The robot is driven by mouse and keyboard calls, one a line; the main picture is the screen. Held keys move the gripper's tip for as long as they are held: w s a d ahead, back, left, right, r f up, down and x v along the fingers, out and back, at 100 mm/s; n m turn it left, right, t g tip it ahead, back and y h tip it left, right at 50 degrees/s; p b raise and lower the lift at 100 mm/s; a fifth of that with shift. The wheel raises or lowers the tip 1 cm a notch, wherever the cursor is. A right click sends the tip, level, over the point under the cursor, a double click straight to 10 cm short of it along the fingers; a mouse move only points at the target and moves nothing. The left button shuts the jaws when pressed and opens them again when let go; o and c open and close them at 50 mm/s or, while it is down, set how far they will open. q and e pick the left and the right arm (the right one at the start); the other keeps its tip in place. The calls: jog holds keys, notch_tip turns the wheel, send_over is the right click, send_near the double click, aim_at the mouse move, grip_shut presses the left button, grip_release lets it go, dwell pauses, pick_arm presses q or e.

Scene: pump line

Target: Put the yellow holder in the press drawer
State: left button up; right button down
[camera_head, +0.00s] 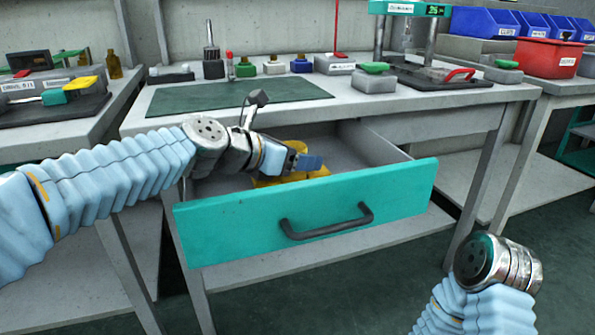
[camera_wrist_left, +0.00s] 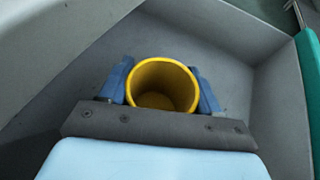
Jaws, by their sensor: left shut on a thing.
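The yellow holder (camera_wrist_left: 163,85) is a round open cup, seen from above between the blue fingers of my left gripper (camera_wrist_left: 161,90) in the left wrist view. The fingers press on both its sides. In the head view the yellow holder (camera_head: 290,178) shows partly behind my left gripper (camera_head: 310,163), inside the open press drawer (camera_head: 306,212). The drawer has a teal front and a dark handle. I cannot tell whether the holder touches the drawer floor. My right arm shows at the lower right of the head view, with its fingers out of sight.
The drawer hangs under a grey workbench (camera_head: 430,97) with a green mat (camera_head: 225,95). Several small knobbed items stand along its back. A press (camera_head: 410,45) stands at the bench's right. A red bin (camera_head: 548,57) and blue bins (camera_head: 485,22) are further right. The drawer floor around the holder looks clear.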

pick_arm(q)
jog(key=shift+f, duration=0.6)
pick_arm(e)
jog(key=shift+f, duration=0.4)
pick_arm(q)
jog(key=shift+f, duration=0.2)
jog(key=o, duration=1.1)
jog(key=shift+r, duration=0.2)
jog(key=p+v, duration=0.3)
jog(key=v, duration=0.8)
jog(key=shift+s+a+r, duration=0.15)
jog(key=shift+s+a, duration=0.2)
jog(key=shift+s, duration=0.05)
pick_arm(e)
jog(key=shift+r, duration=1.5)
